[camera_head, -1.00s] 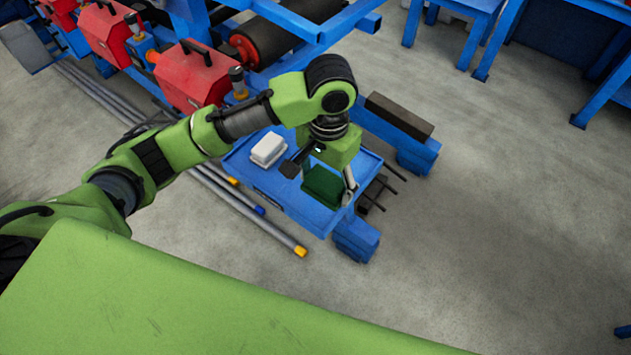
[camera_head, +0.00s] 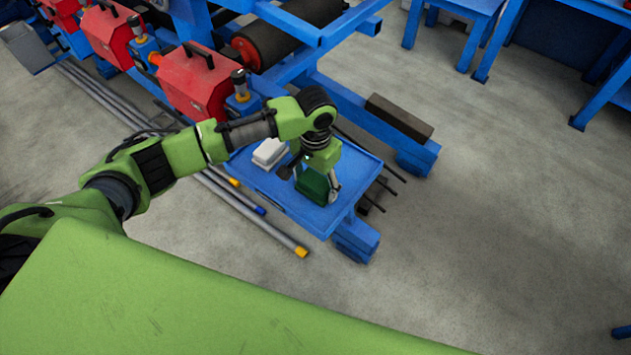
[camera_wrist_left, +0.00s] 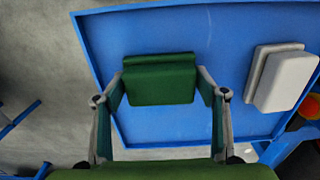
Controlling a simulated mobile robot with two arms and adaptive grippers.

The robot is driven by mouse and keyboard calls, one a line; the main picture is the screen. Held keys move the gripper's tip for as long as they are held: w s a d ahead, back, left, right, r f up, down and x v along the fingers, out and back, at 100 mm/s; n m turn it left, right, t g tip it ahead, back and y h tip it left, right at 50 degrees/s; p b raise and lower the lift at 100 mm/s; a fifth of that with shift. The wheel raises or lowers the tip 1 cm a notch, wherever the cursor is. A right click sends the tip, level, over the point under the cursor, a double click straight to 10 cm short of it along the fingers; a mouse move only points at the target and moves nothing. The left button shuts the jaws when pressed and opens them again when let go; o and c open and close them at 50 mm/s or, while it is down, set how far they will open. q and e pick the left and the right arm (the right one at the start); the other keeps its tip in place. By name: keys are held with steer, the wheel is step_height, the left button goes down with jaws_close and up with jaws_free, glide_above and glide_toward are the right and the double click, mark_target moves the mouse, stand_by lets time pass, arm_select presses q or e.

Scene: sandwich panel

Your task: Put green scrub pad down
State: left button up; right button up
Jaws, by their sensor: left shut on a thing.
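The green scrub pad (camera_head: 314,187) is between the fingers of my left gripper (camera_head: 309,183), over the blue tray (camera_head: 300,213). In the left wrist view my left gripper (camera_wrist_left: 161,90) is shut on the green scrub pad (camera_wrist_left: 160,86), with one finger at each side. A darker green strip shows along the pad's far edge; I cannot tell if it is a second pad. The blue tray (camera_wrist_left: 150,30) lies behind the pad in that view. I cannot tell whether the pad touches the tray. My right gripper is not in view.
A white pad stack (camera_head: 269,152) lies on the tray, left of the green pad. Red machine boxes (camera_head: 196,82) and a blue frame stand behind. Long grey rods (camera_head: 240,205) lie left of the tray.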

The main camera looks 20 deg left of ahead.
mark_target(316, 182)
arm_select(q)
steer(key=o, duration=1.2)
steer(key=shift+f, duration=0.1)
steer(key=shift+o, duration=0.2)
step_height(316, 182, up, 12)
steer(key=b, duration=0.1)
steer(key=shift+r, duration=0.2)
steer(key=shift+s+f, duration=0.1)
steer(key=shift+s, duration=0.05)
